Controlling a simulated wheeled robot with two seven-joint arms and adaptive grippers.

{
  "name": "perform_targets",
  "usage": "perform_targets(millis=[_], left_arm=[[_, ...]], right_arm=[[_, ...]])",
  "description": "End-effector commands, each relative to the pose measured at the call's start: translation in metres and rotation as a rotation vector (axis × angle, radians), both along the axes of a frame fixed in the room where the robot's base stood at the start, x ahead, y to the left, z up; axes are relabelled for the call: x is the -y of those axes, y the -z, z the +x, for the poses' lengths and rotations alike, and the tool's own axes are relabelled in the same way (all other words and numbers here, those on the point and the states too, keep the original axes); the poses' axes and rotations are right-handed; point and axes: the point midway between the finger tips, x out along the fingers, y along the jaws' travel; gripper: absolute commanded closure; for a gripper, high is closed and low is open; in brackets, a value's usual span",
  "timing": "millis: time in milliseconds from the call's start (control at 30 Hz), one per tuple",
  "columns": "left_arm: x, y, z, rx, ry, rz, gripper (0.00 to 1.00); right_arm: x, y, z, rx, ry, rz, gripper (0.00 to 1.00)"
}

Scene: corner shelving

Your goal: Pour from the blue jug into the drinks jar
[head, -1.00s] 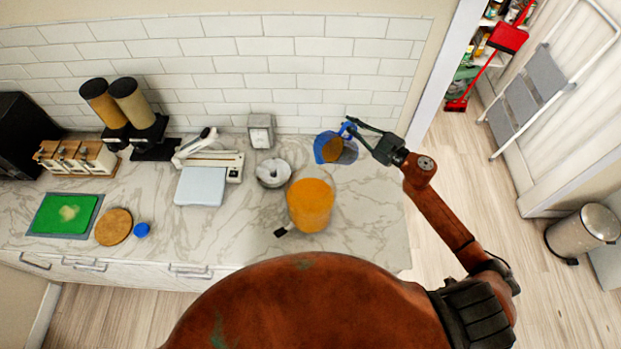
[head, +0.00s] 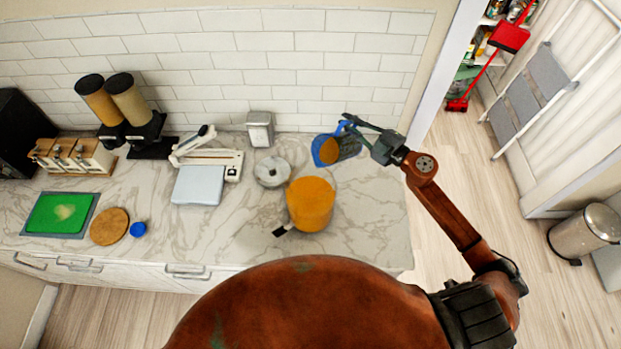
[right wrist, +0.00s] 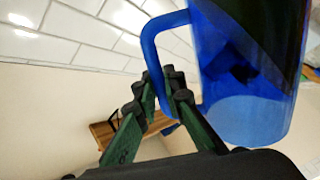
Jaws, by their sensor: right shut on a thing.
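The blue jug (head: 326,150) is held above the back right of the counter, tilted, with a brownish-orange surface showing inside its blue rim. My right gripper (head: 352,124) is shut on its handle. The right wrist view shows the fingers (right wrist: 165,92) at the handle loop, beside the large blue jug body (right wrist: 245,100). The drinks jar (head: 310,204) is full-looking and orange, with a dark tap (head: 280,231) at its lower left. It stands open on the counter, below and left of the jug in the head view, apart from it. My left gripper is out of view.
A round grey lid (head: 271,171) lies just left of the jar. A metal dispenser box (head: 260,129) stands behind it. A white scale-like device (head: 200,185), cork mat (head: 110,226), blue cap (head: 138,229) and green board (head: 60,214) are further left. The counter right of the jar is clear.

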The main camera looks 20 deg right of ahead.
Motion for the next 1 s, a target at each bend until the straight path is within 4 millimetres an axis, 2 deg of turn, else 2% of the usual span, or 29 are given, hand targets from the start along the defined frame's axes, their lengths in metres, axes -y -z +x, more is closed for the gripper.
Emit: perform_targets(millis=[467,1000], left_arm=[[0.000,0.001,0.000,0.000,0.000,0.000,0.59],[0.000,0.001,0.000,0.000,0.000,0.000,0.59]], right_arm=[[-0.005,-0.012,-0.003,0.041,0.001,-0.052,1.00],[-0.007,-0.015,-0.004,0.054,0.001,-0.075,1.00]])
